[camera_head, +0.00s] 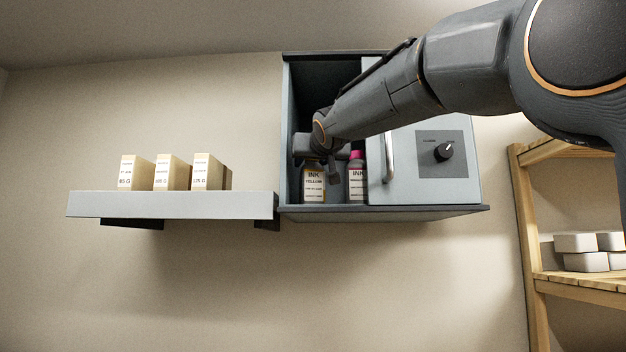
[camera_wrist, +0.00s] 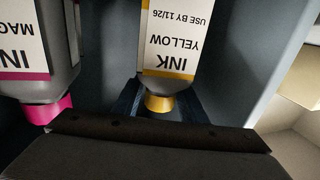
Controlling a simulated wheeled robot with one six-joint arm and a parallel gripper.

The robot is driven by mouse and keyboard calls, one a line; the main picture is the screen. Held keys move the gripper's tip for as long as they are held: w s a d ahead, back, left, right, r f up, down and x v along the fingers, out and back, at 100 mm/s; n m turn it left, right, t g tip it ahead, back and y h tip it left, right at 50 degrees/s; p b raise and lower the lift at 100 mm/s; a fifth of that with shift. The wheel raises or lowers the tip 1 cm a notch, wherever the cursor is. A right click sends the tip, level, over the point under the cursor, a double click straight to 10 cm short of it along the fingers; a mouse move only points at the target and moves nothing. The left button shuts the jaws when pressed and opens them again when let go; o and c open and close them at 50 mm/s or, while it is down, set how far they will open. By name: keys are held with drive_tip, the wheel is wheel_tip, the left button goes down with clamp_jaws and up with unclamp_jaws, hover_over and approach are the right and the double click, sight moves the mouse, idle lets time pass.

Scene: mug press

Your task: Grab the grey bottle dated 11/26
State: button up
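The grey bottle with the yellow-edged label (camera_head: 313,187) stands in the open part of the wall cabinet. In the wrist view its label (camera_wrist: 171,42) reads upside down as INK YELLOW, USE BY 11/26, above its yellow cap (camera_wrist: 160,103). My gripper (camera_wrist: 160,108) is at this cap, with a dark finger on each side and a small gap showing; it looks open. In the head view my gripper (camera_head: 322,165) reaches into the cabinet and hides the bottle's top.
A magenta-capped ink bottle (camera_head: 356,178) stands close to the right, its date not readable. The cabinet (camera_head: 425,165) has a sliding door with a handle (camera_head: 389,157) and a knob. A shelf (camera_head: 172,204) with three boxes is at left, a wooden rack (camera_head: 533,220) at right.

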clamp_jaws()
drive_tip(key=shift+r, duration=0.2)
idle(0.3)
